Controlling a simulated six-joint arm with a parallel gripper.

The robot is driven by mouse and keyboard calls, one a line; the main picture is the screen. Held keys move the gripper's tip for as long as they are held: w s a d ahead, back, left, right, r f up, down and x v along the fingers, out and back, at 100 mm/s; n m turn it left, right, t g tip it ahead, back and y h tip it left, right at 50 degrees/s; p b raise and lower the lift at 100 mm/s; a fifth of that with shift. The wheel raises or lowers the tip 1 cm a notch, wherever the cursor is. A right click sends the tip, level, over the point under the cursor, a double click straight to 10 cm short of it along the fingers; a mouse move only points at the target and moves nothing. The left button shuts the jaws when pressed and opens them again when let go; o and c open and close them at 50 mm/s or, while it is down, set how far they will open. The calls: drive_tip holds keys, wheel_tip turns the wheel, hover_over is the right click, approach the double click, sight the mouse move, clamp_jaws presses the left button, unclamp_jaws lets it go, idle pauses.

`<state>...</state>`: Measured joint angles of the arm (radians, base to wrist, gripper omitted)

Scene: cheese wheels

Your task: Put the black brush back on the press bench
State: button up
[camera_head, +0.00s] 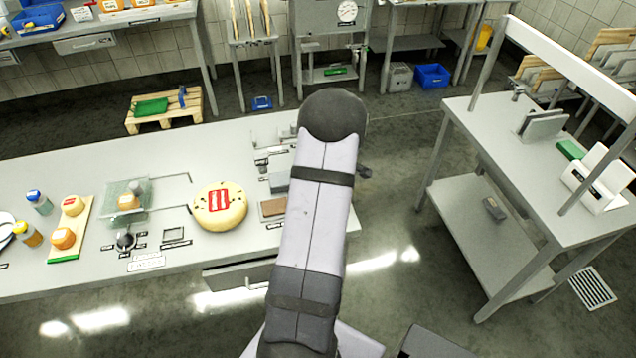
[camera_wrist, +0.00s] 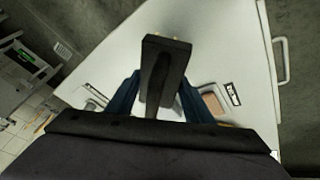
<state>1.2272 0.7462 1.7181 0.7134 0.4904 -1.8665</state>
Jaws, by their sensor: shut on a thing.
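My gripper (camera_wrist: 158,92) is shut on the black brush (camera_wrist: 166,62) in the wrist view. The brush's dark block stands up between the two blue fingers, with a few pale tips just showing at its edges. The grey bench top lies beneath it. In the head view my arm hides the gripper; a small dark piece (camera_head: 365,172) juts out right of the arm, and I cannot tell whether it is brush or gripper. It is near the right end of the long grey bench (camera_head: 90,275). Which bench is the press bench is not clear.
A cheese wheel with a red label (camera_head: 220,206) lies on the long bench. A brown block (camera_head: 272,207) lies near its right end and shows in the wrist view (camera_wrist: 212,102). Another grey bench (camera_head: 490,125) stands right, across open floor, with a white stand (camera_head: 600,180).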

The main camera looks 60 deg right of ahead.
drive_tip(key=shift+f+b, duration=0.45)
drive_tip(key=shift+b, duration=0.25)
drive_tip(key=o, duration=1)
drive_tip(key=shift+r, duration=0.15)
drive_tip(key=shift+r+p, duration=0.65)
drive_tip(key=shift+p, duration=0.55)
drive_tip(key=shift+s+r+b, duration=0.15)
drive_tip(key=shift+r+b, duration=0.05)
drive_tip(key=shift+b, duration=0.2)
drive_tip(key=b+v, duration=0.3)
drive_tip(key=v, duration=0.8)
drive_tip(key=shift+b, duration=0.35)
drive_tip(key=shift+s+a, duration=0.1)
drive_tip(key=shift+a, duration=0.05)
